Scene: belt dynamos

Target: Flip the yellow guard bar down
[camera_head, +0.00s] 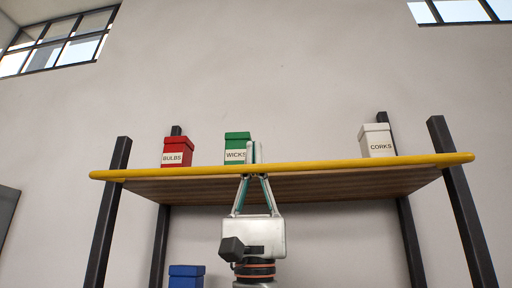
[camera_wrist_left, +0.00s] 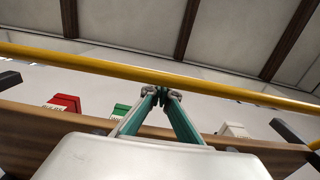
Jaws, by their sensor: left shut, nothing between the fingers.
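The yellow guard bar (camera_head: 350,163) runs across the whole front of the high wooden shelf (camera_head: 330,184) in the head view. In the left wrist view the bar (camera_wrist_left: 240,91) stands apart from the shelf board (camera_wrist_left: 25,130), above it. My left gripper (camera_head: 253,152) points upward at the middle of the bar, its fingers shut and empty. In the head view the bar crosses the fingers and their tips show above it. In the left wrist view the fingertips (camera_wrist_left: 161,92) appear just below the bar; I cannot tell whether they touch. My right gripper is not in view.
On the shelf stand a red BULBS box (camera_head: 177,151), a green and white WICKS box (camera_head: 236,147) and a white CORKS box (camera_head: 377,140). Dark posts (camera_head: 107,210) hold the shelf. A blue box (camera_head: 186,276) stands lower down. Space above the bar looks clear.

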